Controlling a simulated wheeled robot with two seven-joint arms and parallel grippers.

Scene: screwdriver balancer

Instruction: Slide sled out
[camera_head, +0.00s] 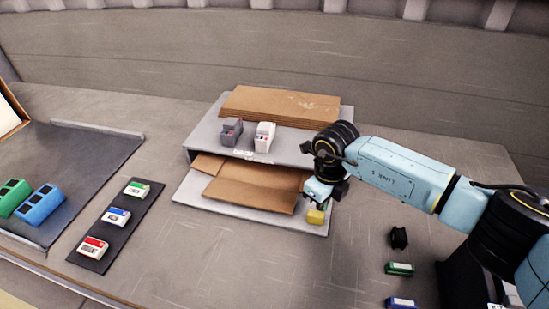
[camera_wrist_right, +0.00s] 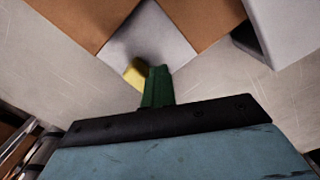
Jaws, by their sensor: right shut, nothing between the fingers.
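The sled looks to be the lower grey plate (camera_head: 250,221) of a two-level grey stand, with brown cardboard (camera_head: 255,190) lying on it. A small yellow piece (camera_head: 316,216) sits at its front right corner. My right gripper (camera_head: 318,203) is just above and against this corner, beside the yellow piece. In the right wrist view its green fingers (camera_wrist_right: 157,88) are together and empty, with the yellow piece (camera_wrist_right: 136,74) next to them and the grey plate (camera_wrist_right: 150,40) beyond. Whether they touch the piece is unclear. My left gripper is out of view.
The upper shelf (camera_head: 296,150) holds cardboard sheets (camera_head: 280,105), a dark grey block (camera_head: 231,131) and a white block (camera_head: 264,136). A dark strip (camera_head: 120,225) with small coloured blocks lies left. Small dark, green and blue items lie at right. The table in front is clear.

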